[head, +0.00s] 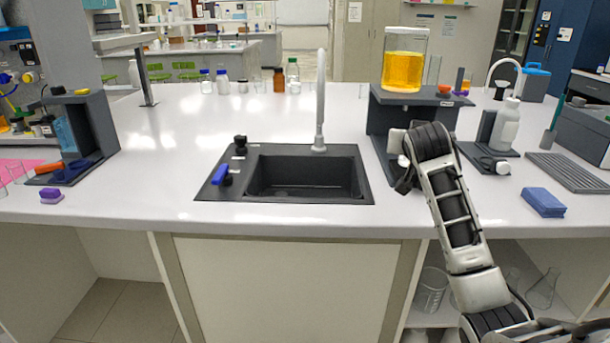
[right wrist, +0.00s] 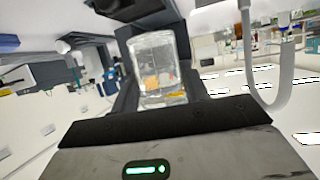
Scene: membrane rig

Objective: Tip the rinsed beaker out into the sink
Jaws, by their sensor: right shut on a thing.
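The clear glass beaker (right wrist: 160,68) shows in the right wrist view, just beyond the dark palm of my right gripper. I see no liquid of its own for certain; orange and yellow show through the glass. My right gripper (head: 402,178) is shut on the beaker, to the right of the sink and in front of the dark stand. In the head view my arm hides the beaker. The black sink (head: 308,180) is set in the white bench at the centre, its basin empty. My left gripper is not in view.
A pale tap (head: 320,100) rises behind the sink; a blue-handled fitting (head: 221,174) is at its left. A dark stand (head: 385,120) carries a vessel of yellow liquid (head: 403,72). A wash bottle (head: 506,122) and blue sponge (head: 543,202) are at right.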

